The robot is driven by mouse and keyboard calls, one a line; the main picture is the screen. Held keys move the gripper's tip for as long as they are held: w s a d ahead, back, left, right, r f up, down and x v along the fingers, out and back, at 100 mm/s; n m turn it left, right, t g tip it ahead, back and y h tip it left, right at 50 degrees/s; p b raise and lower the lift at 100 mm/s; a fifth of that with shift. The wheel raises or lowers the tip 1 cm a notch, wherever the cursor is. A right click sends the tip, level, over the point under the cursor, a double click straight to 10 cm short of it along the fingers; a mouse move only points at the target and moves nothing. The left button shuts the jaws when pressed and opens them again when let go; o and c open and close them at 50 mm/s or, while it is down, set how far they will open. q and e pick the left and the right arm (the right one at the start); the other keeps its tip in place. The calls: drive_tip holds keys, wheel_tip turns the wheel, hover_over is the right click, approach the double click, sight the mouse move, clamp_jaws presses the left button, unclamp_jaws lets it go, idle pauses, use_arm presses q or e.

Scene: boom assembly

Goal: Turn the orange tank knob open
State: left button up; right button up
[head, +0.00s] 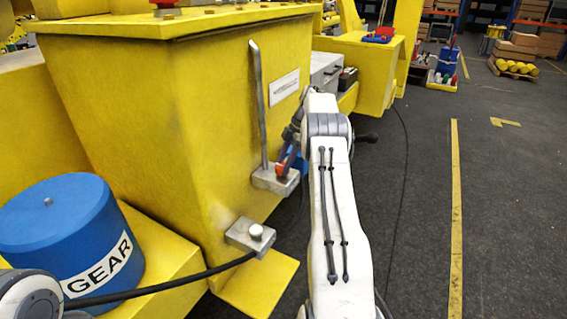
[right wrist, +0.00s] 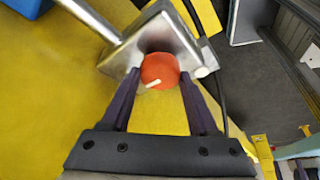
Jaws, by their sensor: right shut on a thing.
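The orange tank knob (right wrist: 160,71) sits on the front of a grey metal valve block (right wrist: 172,38), with a short white mark on its face. In the head view the knob (head: 283,168) shows as a small orange patch beside the block (head: 268,181) on the yellow tank wall (head: 190,120). My right gripper (right wrist: 160,82) has its two dark fingers on either side of the knob and is shut on it. In the head view my right gripper (head: 291,155) is partly hidden by its own arm. My left gripper is out of view.
A grey upright pipe (head: 259,105) rises from the valve block. Below it are a second metal block (head: 250,235) and a yellow ledge (head: 262,285). A blue GEAR drum (head: 65,220) stands at left, with a black hose (head: 170,290) in front. The dark floor at right is open.

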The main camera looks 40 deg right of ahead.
drive_tip(key=shift+s+f, duration=0.1)
drive_tip(key=shift+s, duration=0.05)
drive_tip(key=o, duration=1.4)
drive_tip(key=shift+d+r, duration=0.3)
drive_tip(key=shift+r, duration=0.35)
drive_tip(key=v, duration=0.4)
drive_tip(key=shift+p+v, duration=2.6)
drive_tip(key=shift+p, duration=0.7)
drive_tip(key=shift+a, duration=0.1)
